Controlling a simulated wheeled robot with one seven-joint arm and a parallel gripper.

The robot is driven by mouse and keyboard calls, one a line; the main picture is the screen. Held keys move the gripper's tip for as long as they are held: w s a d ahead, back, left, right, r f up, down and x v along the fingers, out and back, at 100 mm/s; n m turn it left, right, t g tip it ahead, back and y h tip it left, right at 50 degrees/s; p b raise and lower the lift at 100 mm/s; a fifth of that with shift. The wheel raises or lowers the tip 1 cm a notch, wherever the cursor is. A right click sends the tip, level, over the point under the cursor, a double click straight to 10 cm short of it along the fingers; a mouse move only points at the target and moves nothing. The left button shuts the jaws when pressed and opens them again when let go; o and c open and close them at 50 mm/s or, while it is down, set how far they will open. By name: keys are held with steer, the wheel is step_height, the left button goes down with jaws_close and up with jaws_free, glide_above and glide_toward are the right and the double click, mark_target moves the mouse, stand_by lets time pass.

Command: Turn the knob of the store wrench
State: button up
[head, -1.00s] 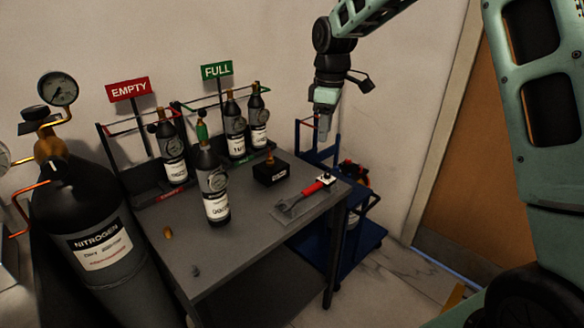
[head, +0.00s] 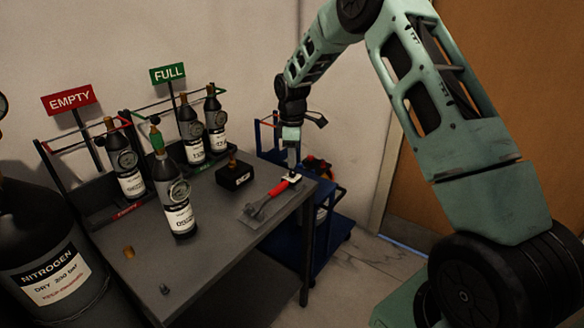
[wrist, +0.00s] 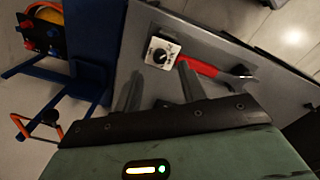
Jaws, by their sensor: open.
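The store wrench (head: 268,199) lies on a pale plate near the right edge of the grey table, with a red handle and grey jaw. In the wrist view its red handle (wrist: 201,67) runs to the right of a small white block with a round black knob (wrist: 160,56). Nothing is between the fingers.
A labelled bottle (head: 175,195) stands on the table (head: 205,255), left of the wrench. A black box (head: 235,175) sits behind the wrench. Racks with EMPTY (head: 69,99) and FULL (head: 168,73) signs hold more bottles. A blue cart (head: 325,240) stands right of the table.

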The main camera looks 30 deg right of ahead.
mark_target(292, 172)
steer(key=shift+f, duration=2.35)
jaws_close()
